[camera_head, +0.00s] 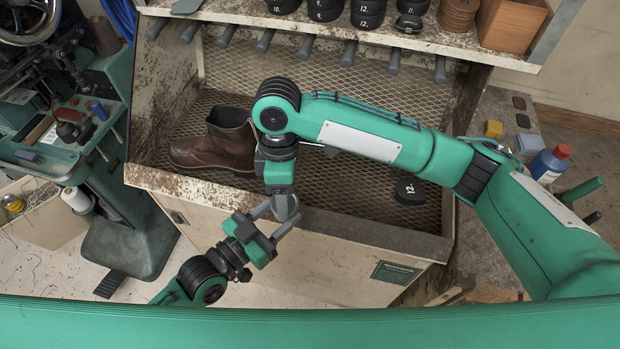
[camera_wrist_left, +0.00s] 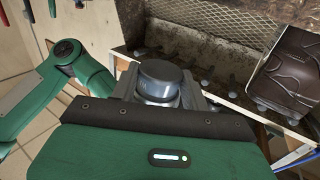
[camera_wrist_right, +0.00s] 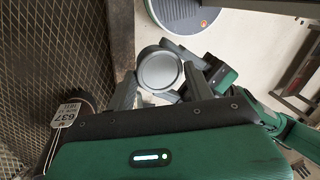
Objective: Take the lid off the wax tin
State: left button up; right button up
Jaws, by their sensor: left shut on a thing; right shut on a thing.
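The wax tin (camera_head: 286,208) is a small round metal tin held in the air in front of the bench's tray. My left gripper (camera_head: 272,222) reaches up from below and is shut on it. My right gripper (camera_head: 282,200) comes down from above and is also shut on it, fingers on both sides. In the left wrist view the tin (camera_wrist_left: 158,82) shows a dark rounded face and a shiny side. In the right wrist view a flat silver round face (camera_wrist_right: 159,72) shows. The seam between lid and body is not clear, so I cannot tell which part each gripper grips.
A brown boot (camera_head: 217,143) stands in the mesh-floored tray (camera_head: 350,185), with a black piece marked 12 (camera_head: 409,191) to its right. A shelf (camera_head: 330,25) with black pieces runs above. A green machine (camera_head: 120,190) is at left; a blue bottle (camera_head: 549,164) at right.

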jog(key=o, duration=0.8)
jog(key=shift+c, duration=0.4)
jog(key=shift+r, duration=0.1)
jog(key=s+v, duration=0.2)
jog(key=v, duration=0.6)
jog(key=shift+r, duration=0.55)
